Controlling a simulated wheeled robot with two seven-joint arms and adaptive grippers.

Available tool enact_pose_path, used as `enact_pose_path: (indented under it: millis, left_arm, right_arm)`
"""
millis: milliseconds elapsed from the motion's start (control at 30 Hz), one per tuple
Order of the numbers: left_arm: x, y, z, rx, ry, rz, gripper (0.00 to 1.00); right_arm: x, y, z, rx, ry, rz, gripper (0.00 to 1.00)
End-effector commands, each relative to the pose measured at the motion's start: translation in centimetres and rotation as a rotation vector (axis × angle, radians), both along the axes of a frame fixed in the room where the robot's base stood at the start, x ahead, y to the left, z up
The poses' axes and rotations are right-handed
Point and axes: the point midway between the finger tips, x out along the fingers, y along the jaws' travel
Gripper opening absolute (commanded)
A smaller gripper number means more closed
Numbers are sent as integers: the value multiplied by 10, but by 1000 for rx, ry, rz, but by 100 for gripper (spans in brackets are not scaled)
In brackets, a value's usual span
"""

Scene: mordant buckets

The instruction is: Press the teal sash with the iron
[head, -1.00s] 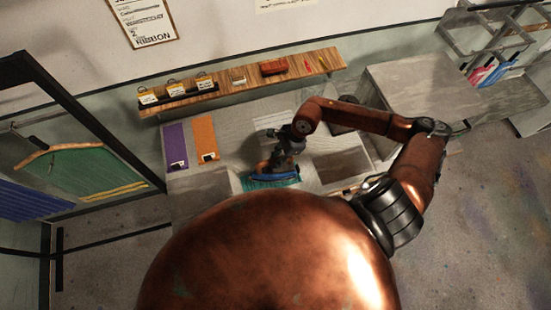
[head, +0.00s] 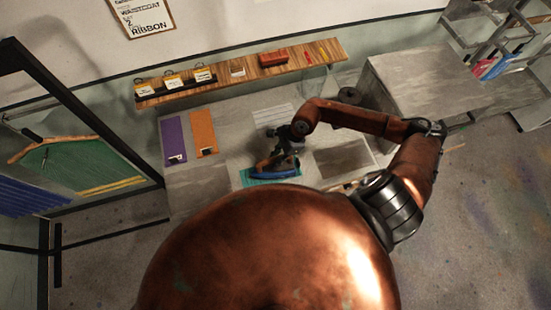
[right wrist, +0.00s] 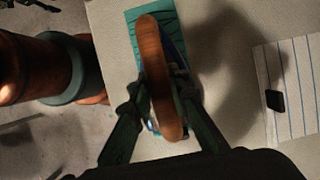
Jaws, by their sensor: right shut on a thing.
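The teal sash (head: 249,180) lies flat on the grey worktable, close in front of my body. The blue iron (head: 272,174) is on or just over the sash; I cannot tell if they touch. My right gripper (head: 284,157) is shut on the iron's handle. In the right wrist view the brown wooden handle (right wrist: 152,60) stands between my right gripper's fingers (right wrist: 163,115), and wrinkled teal cloth (right wrist: 172,12) shows beyond and beside the iron. The iron hides part of the sash. My left gripper is not in view.
Purple (head: 173,139) and orange (head: 204,132) strips lie at the table's left. A lined white sheet (head: 272,114) lies behind the iron, and a dark panel (head: 342,163) to its right. A wooden shelf (head: 240,73) with small items runs along the wall.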

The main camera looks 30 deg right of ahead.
Motion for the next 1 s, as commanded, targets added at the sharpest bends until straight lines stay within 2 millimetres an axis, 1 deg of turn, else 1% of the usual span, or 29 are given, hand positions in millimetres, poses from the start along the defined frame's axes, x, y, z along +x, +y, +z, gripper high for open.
enact_pose_path:
  millis: [267, 1000]
  left_arm:
    - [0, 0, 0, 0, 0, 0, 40]
    - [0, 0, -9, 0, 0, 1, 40]
  right_arm:
    - [1, 1, 2, 2, -3, 0, 0]
    - [1, 1, -6, 2, -4, 0, 0]
